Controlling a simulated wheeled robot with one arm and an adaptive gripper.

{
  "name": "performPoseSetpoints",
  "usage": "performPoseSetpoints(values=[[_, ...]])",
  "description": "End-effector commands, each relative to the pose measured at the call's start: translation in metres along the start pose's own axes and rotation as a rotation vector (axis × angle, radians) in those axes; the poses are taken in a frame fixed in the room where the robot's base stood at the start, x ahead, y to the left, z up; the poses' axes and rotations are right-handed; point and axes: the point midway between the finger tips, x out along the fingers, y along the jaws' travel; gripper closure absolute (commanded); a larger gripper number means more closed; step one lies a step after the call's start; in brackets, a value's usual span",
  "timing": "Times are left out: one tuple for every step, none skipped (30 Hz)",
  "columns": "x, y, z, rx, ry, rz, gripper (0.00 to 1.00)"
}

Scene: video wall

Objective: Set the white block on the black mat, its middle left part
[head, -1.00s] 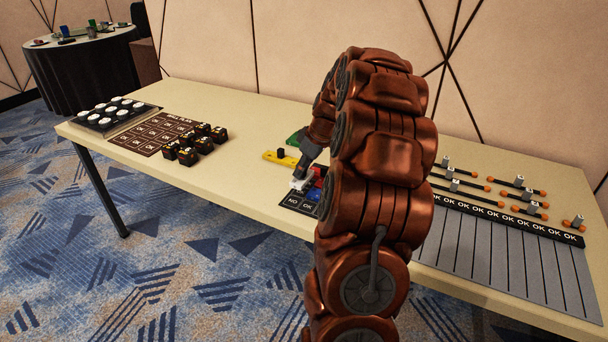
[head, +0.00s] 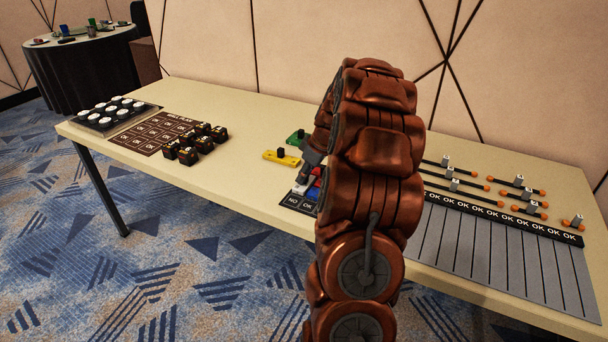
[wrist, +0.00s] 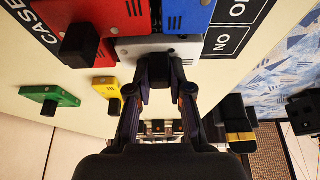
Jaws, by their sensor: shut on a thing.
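The white block (wrist: 150,47) is in my gripper (wrist: 160,76), which is shut on its dark knob in the wrist view. In the head view the white block (head: 299,189) shows only in part, under my gripper (head: 303,182). It is over the left side of the black mat (head: 298,204), beside the blue block (wrist: 188,14) and the red block (wrist: 112,16). The mat's labels (wrist: 224,42) show to the right of the white block in the wrist view. I cannot tell whether its underside touches the mat. My arm hides the mat's right side in the head view.
A yellow block (head: 281,158) and a green block (head: 295,138) lie on the table (head: 240,115) behind the mat. A sliding-peg board (head: 500,220) lies at the right.

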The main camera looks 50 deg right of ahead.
Motion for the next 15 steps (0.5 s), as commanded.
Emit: performPoseSetpoints(values=[[0.0000,0.0000,0.0000,0.000,0.000,0.000,1.00],[0.0005,0.0000,0.0002,0.000,0.000,0.000,1.00],[0.0016,0.0000,0.0006,0.000,0.000,0.000,1.00],[0.0026,-0.0001,0.0010,0.000,0.000,0.000,1.00],[0.0034,0.0000,0.0013,0.000,0.000,0.000,1.00],[0.0028,0.0000,0.0011,0.000,0.000,0.000,0.78],[0.0024,0.0000,0.0010,0.001,0.000,0.000,0.75],[0.0023,0.0000,0.0010,0.000,0.000,0.000,0.72],[0.0023,0.0000,0.0010,0.000,0.000,0.000,0.68],[0.0023,0.0000,0.0010,0.000,0.000,0.000,0.65],[0.0022,0.0000,0.0010,0.000,0.000,0.000,0.62],[0.0022,0.0000,0.0010,0.000,0.000,0.000,0.57],[0.0022,0.0000,0.0010,0.000,0.000,0.000,0.55],[0.0022,0.0000,0.0010,0.000,0.000,0.000,0.55],[0.0022,0.0001,0.0009,0.000,0.000,0.000,0.55]])
